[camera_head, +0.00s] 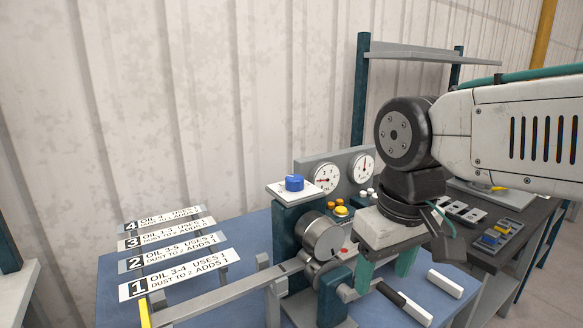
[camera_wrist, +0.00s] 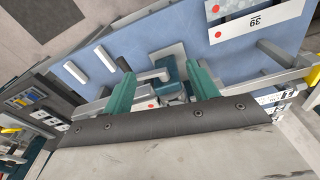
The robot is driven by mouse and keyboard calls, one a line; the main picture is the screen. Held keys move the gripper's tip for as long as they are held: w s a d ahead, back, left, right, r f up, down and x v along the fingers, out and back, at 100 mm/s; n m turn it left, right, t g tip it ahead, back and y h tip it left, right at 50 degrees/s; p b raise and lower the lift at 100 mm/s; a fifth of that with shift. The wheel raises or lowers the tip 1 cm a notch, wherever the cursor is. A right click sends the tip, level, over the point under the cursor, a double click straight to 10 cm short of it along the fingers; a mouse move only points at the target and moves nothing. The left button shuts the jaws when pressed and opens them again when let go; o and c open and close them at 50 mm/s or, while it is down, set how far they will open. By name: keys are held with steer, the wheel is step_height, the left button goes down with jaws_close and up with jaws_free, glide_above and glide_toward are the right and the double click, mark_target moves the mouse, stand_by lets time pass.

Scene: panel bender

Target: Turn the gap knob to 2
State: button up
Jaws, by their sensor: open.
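A blue knob (camera_head: 294,183) sits on a white plate on top of a dark teal post of the bender. It is probably the gap knob; its label and setting are too small to read. My gripper (camera_head: 386,268) points down, open, to the right of the knob and lower in the picture, with its two teal fingers apart. Nothing is seen held between them. In the wrist view my gripper (camera_wrist: 164,74) frames a teal and grey machine part (camera_wrist: 168,70) beyond the fingers. I cannot make out the blue knob in the wrist view.
Two round gauges (camera_head: 325,179) stand behind the knob. Yellow and orange buttons (camera_head: 341,211) and a grey roller (camera_head: 322,237) sit near it. Numbered label strips (camera_head: 178,274) lie at left on the blue table (camera_head: 240,233). A dark tray (camera_head: 497,236) is at right.

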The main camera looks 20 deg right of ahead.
steer(key=w+a+r+n, duration=0.1)
steer(key=w+r, duration=0.3)
steer(key=w, duration=0.2)
steer(key=w+r+n, duration=0.1)
steer(key=w+r, duration=0.3)
steer(key=w, duration=0.3)
step_height(320, 180, up, 4)
steer(key=n+g, duration=0.1)
steer(key=n, duration=0.2)
glide_above(294, 177)
steer(key=shift+s+d+r, duration=0.1)
steer(key=shift+s+r, duration=0.05)
steer(key=shift+s, duration=0.3)
steer(key=shift+w, duration=0.4)
steer(key=shift+w+f, duration=0.1)
steer(key=shift+f, duration=0.2)
step_height(294, 177, down, 7)
steer(key=shift+f, duration=0.1)
steer(key=shift+c, duration=0.3)
steer(key=c, duration=0.9)
